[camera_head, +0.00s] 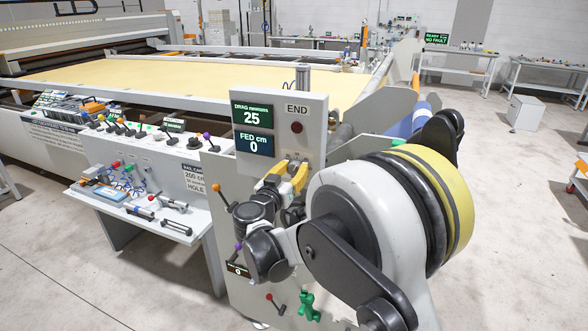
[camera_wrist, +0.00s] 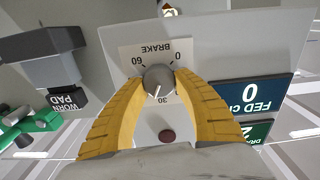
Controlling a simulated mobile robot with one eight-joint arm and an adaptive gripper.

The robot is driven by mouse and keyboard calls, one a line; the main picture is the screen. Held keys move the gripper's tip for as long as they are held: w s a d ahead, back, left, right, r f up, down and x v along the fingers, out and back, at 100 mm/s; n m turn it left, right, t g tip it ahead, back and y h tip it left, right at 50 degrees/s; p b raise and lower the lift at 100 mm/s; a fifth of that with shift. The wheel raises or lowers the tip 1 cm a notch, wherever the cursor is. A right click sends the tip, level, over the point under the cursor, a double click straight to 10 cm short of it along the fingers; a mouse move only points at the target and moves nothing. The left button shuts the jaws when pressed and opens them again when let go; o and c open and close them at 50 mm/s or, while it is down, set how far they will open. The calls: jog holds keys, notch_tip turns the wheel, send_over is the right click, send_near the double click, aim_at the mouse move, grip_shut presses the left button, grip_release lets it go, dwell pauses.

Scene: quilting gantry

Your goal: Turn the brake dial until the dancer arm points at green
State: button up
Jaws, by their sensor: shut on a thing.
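The brake dial (camera_wrist: 158,80) is a round grey knob on a pale plate marked BRAKE, with 60, 30 and 0, seen upside down in the wrist view. Its white line points roughly toward the 30 mark. The yellow fingers of my gripper (camera_wrist: 160,84) are closed around the knob, one on each side. In the head view my gripper (camera_head: 291,178) is at the grey control panel (camera_head: 313,110), below the END label; the dial is hidden there. I cannot make out the dancer arm or a green mark for it in either view.
The drag display (camera_head: 251,116) reads 25 newtons and the fed display (camera_head: 253,145) reads 0 cm. Levers with orange (camera_head: 216,187) and red (camera_head: 269,297) knobs and a green clamp-like part (camera_head: 308,305) are near my arm. A tool shelf (camera_head: 140,205) stands left.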

dwell(0.3)
jog(key=o, duration=1.2)
jog(key=shift+c, duration=0.2)
jog(key=shift+s, duration=0.1)
jog(key=v, duration=1.1)
jog(key=shift+s+a, duration=0.15)
jog(key=shift+s, duration=0.25)
